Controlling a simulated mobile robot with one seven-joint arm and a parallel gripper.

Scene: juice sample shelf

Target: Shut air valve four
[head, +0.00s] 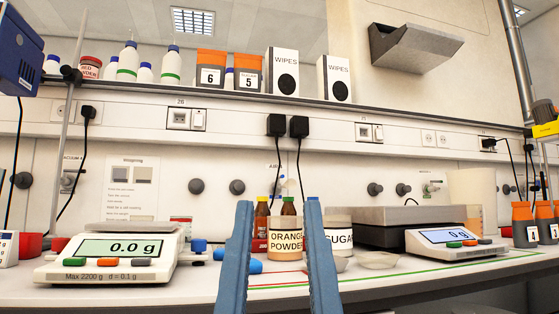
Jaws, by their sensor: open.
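My gripper (278,203) reaches up from the bottom centre of the head view, with two blue fingers spread apart and nothing held between them. Round dark grey knobs sit on the back wall: a left pair (237,187) and a right pair (374,189). A pale fitting (287,187) on the wall shows between the fingertips, under a small label that seems to start with "AIR"; bottles and a cable partly hide it. Another fitting (430,188) with a label is on the right. The labels are too small for me to tell which valve is number four.
An orange powder jar (286,240) and brown bottles stand between the fingers, with a sugar jar (339,236) just right. A balance (115,252) is at left, another (455,242) at right. Black cables hang from plugs (298,127). A shelf (330,104) runs above.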

